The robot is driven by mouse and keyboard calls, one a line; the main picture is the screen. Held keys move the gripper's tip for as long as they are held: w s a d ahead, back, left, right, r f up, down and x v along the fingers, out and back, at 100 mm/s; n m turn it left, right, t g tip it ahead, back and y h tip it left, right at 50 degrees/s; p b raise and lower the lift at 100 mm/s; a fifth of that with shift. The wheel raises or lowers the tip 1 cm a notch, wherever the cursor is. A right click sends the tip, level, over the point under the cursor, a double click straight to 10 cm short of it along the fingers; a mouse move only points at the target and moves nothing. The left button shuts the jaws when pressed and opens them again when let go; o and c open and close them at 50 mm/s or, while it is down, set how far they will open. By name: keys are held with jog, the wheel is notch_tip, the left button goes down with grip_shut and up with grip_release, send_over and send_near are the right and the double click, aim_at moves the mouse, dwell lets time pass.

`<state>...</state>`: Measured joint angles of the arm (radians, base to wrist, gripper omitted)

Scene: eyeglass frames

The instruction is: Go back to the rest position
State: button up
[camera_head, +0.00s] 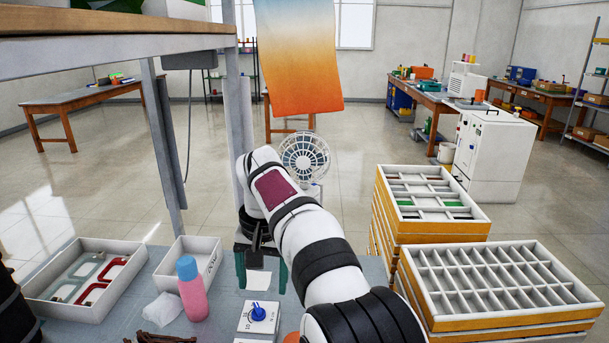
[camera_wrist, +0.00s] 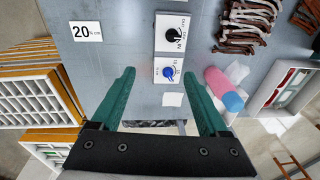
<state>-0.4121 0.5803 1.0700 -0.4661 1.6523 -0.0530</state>
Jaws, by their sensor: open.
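My gripper (camera_head: 260,270) is above the grey-blue table, with its green fingers pointing down. In the wrist view my gripper (camera_wrist: 165,85) shows its two green fingers wide apart with nothing between them. A small white card (camera_wrist: 172,99) lies on the table below the gap, and also shows in the head view (camera_head: 258,280). My white arm with black bands reaches in from the lower right of the head view. A white tray (camera_head: 40,313) at the left holds red and pale green eyeglass frames (camera_head: 100,283).
A pink bottle with a blue cap (camera_head: 193,298), crumpled paper (camera_head: 162,309) and a blue-knobbed box (camera_head: 245,325) stand on the table. A smaller white bin (camera_head: 160,270) is behind. Stacked compartment trays (camera_head: 435,318) are at the right. A fan (camera_head: 304,158) stands beyond my arm.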

jog(key=s+d+r+m+t+y, duration=0.15)
jog(key=s+d+r+t, duration=0.35)
jog(key=s+d, duration=1)
jog(key=s+d+f+m+g, duration=0.1)
jog(key=s+f+m+g, duration=0.1)
jog(key=s+f, duration=0.3)
jog(key=s+d+f+m+g, duration=0.1)
jog(key=s+f+g, duration=0.3)
jog(key=s, duration=0.8)
notch_tip(320, 180, down, 2)
jog(key=shift+s+m, duration=0.2)
jog(key=shift+m, duration=0.15)
jog(key=shift+h, duration=0.25)
